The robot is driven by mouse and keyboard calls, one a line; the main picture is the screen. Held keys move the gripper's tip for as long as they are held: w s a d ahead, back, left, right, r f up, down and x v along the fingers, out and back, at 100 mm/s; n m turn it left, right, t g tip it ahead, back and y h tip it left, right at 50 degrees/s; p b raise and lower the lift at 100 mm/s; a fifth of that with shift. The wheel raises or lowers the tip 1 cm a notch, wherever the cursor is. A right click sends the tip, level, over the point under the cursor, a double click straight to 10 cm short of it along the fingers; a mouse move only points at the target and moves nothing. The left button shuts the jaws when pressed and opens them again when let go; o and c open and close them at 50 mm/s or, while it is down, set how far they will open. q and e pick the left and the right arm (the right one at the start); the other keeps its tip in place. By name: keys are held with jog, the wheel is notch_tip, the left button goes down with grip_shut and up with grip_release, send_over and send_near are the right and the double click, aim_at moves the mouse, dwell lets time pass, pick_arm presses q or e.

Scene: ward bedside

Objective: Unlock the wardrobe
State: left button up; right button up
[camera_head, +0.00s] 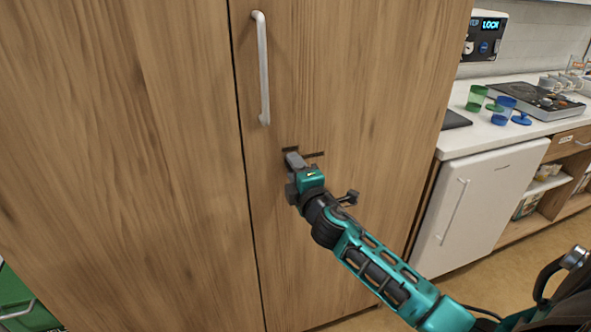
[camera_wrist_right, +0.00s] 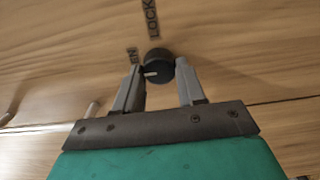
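The wooden wardrobe (camera_head: 350,80) fills the left and middle of the head view, its doors closed. A round dark knob (camera_wrist_right: 160,66) with a white pointer mark shows in the right wrist view. Its pointer lies towards the left. Beside it are the label "LOCK" (camera_wrist_right: 152,18) and a partly covered label ending in "EN" (camera_wrist_right: 132,57). My right gripper (camera_wrist_right: 160,72) has a finger on each side of the knob, and both fingertips appear to touch it. In the head view my right gripper (camera_head: 292,160) is at the door and hides the knob. My left gripper is out of view.
A vertical door handle (camera_head: 263,70) is above my right gripper. To the right are a white cabinet door (camera_head: 475,205) and a counter (camera_head: 500,128) with green and blue cups and a hotplate (camera_head: 540,100). A green object (camera_head: 20,305) is at lower left.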

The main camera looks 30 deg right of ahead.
jog(key=o, duration=0.4)
jog(key=b+v, duration=0.1)
jog(key=v, duration=1.2)
jog(key=shift+w, duration=0.1)
jog(key=s+a+f+m+g+y, duration=0.2)
jog(key=s+a+f+m, duration=0.2)
jog(key=f, duration=0.3)
jog(key=s+a+f+m+g+y, duration=0.2)
jog(key=s+a+f+m, duration=0.2)
jog(key=f, duration=0.3)
jog(key=s+a+f+m+g+y, duration=0.2)
jog(key=s+a+f+m, duration=0.2)
jog(key=a+f, duration=0.2)
jog(key=shift+s+f+m+g, duration=0.2)
jog(key=shift+f, duration=0.35)
jog(key=shift+s+f+m+g, duration=0.2)
jog(key=shift+f, duration=0.3)
